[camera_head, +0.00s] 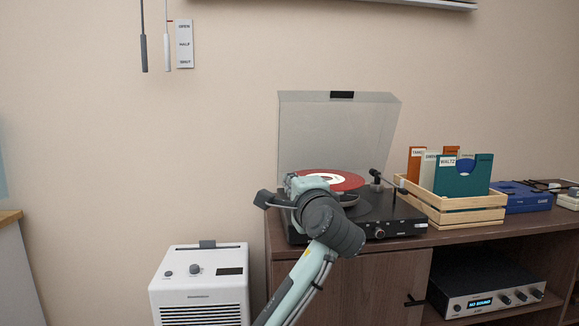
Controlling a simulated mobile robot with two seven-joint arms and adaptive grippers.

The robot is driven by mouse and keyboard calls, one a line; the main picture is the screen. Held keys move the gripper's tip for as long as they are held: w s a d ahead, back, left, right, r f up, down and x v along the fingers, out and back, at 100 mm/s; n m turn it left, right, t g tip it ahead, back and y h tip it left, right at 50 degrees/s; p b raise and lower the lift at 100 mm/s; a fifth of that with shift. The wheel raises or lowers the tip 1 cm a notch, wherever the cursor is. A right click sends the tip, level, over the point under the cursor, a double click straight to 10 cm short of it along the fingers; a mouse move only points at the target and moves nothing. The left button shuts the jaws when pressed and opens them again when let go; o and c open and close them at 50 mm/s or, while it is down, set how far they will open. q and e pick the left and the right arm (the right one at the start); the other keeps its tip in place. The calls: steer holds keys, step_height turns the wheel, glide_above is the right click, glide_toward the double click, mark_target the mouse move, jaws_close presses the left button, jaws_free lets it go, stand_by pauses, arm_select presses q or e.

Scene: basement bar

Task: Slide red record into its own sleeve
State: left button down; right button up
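The red record (346,181) with a pale label shows at the turntable (400,222), behind my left gripper. I cannot tell if it lies flat on the platter or is lifted a little. My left gripper (294,186) is at the record's near left edge. Its fingertips are hidden behind its own wrist, so its grip does not show. My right gripper is out of view.
The turntable's clear lid (335,130) stands open behind the record. A tonearm (382,180) is at the platter's right. A blue box (522,197) sits right of the crate. An amplifier (485,285) is on the shelf below. A white appliance (200,285) stands left of the cabinet.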

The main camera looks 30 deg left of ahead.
arm_select(q)
steer(key=s+d+f+m+t+h, duration=0.1)
steer(key=s+d+f+m+h, duration=0.1)
steer(key=f, duration=0.6)
steer(key=s+d+f+m+t+h, duration=0.2)
steer(key=s+d+f+h, duration=0.3)
steer(key=s+f, duration=0.3)
steer(key=s+d+f+m+t+h, duration=0.1)
steer(key=s+d+f+m+h, duration=0.3)
steer(key=f, duration=0.6)
steer(key=shift+s+f+h, duration=0.15)
steer(key=shift+s+h, duration=0.25)
steer(key=shift+s, duration=0.5)
